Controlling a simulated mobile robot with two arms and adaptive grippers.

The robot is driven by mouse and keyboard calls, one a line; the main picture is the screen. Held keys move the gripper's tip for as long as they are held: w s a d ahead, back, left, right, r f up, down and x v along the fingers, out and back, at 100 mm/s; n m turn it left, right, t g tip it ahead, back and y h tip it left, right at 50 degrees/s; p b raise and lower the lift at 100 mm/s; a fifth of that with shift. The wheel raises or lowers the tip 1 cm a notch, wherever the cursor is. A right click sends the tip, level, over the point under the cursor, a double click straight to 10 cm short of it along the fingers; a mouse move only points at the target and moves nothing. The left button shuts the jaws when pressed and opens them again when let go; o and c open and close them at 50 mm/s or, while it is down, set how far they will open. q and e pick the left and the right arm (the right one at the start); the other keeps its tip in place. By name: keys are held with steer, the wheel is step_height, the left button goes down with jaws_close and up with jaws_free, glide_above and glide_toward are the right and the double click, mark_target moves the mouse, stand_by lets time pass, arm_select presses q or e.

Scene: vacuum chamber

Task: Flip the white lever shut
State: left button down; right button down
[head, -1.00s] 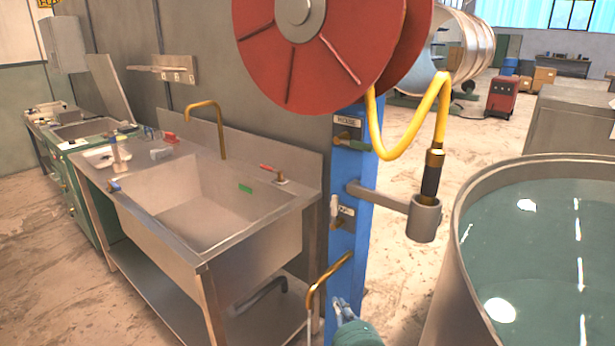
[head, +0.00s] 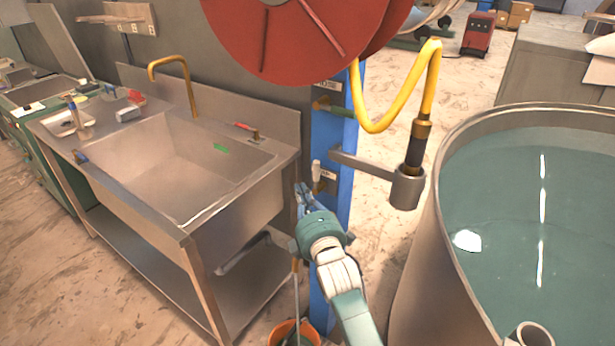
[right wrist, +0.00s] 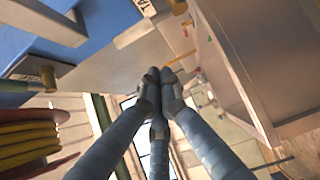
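The white lever (head: 316,170) stands upright on a small brass valve on the blue post, just below and left of the grey hose holder. It also shows as a pale bar in the right wrist view (right wrist: 138,33), beside a label plate. My right gripper (head: 303,189) is just left of and below the lever in the head view, seemingly apart from it. In the right wrist view its fingertips (right wrist: 160,74) are together with nothing between them. My left gripper is not in view.
A green-handled valve (head: 334,108) is higher on the blue post (head: 332,140). The hose holder (head: 405,188) juts out right, below a red reel (head: 300,35). A steel sink (head: 180,160) stands left, a water-filled tank (head: 450,180) right. An orange bucket (head: 283,332) is below.

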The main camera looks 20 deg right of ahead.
mark_target(318, 176)
steer(key=w+p, duration=0.1)
steer(key=w, duration=0.7)
steer(key=s+d+p, duration=0.2)
steer(key=d, duration=0.1)
steer(key=shift+s+d+p, duration=0.15)
steer(key=shift+s+p, duration=0.05)
steer(key=shift+p, duration=0.1)
steer(key=shift+s, duration=0.1)
